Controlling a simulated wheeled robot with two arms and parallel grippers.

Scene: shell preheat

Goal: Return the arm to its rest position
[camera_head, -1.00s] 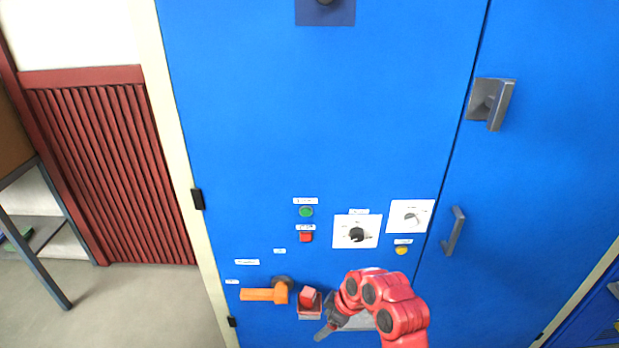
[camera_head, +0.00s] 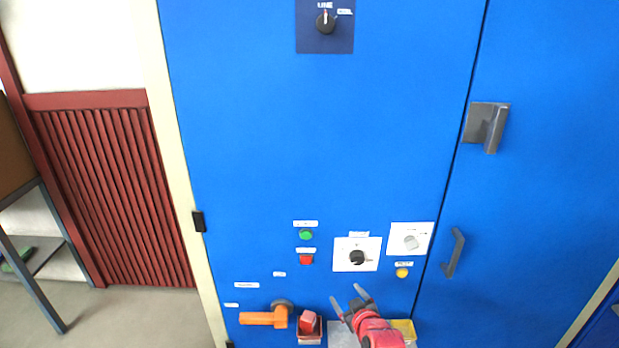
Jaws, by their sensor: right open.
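My right arm is red and comes in from the bottom edge of the head view. Its gripper (camera_head: 351,299) is open, with its two fingers apart and nothing between them. It is in front of the lower part of the blue cabinet (camera_head: 310,130), below the black knob (camera_head: 356,257) on its white plate. My left gripper is not in view.
An orange handle (camera_head: 264,317) and a small bin (camera_head: 309,338) with a red block (camera_head: 308,321) are left of the gripper. A yellow bin (camera_head: 405,328) is partly behind my arm. Green (camera_head: 306,234) and red (camera_head: 306,259) buttons sit above. Grey door handles (camera_head: 453,252) project at right.

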